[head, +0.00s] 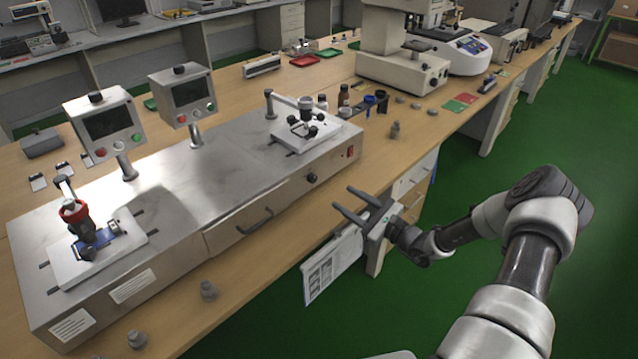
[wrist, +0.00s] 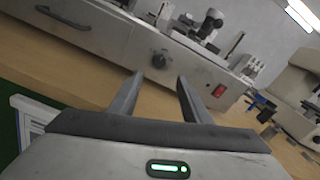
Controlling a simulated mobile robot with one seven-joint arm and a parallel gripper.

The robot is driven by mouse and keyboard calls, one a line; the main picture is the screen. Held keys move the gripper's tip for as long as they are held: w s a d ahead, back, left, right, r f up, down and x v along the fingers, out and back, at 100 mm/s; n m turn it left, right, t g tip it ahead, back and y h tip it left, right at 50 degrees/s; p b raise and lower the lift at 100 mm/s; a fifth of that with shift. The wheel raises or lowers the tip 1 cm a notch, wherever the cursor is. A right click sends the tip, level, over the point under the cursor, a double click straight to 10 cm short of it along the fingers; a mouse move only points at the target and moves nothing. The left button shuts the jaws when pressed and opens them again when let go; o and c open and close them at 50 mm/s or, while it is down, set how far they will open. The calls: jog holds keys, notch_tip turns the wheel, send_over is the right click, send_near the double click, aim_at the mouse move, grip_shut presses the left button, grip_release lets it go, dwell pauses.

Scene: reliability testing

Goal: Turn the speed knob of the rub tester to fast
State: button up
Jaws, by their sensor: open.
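The rub tester (head: 185,200) is a long grey metal machine on the wooden bench, with two test stations on top. A small round black knob (head: 311,178) sits on the right part of its front face; I take it as the speed knob. It also shows in the wrist view (wrist: 159,59), just beyond the fingertips; its setting is too small to read. My gripper (head: 343,199) is open and empty, in front of and apart from the knob. In the wrist view its two fingers (wrist: 160,76) point towards the knob, one on each side of its line.
A red switch (head: 350,152) is to the right of the knob, and a drawer handle (head: 255,222) to its left. Two display boxes (head: 104,126) stand on the tester. Small grey weights (head: 208,291) lie along the bench's front. A paper sheet (head: 333,266) hangs below the bench edge.

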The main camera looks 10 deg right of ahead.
aim_at(315, 180)
jog(key=x, duration=1.2)
jog(key=shift+b, duration=0.35)
jog(key=c, duration=1)
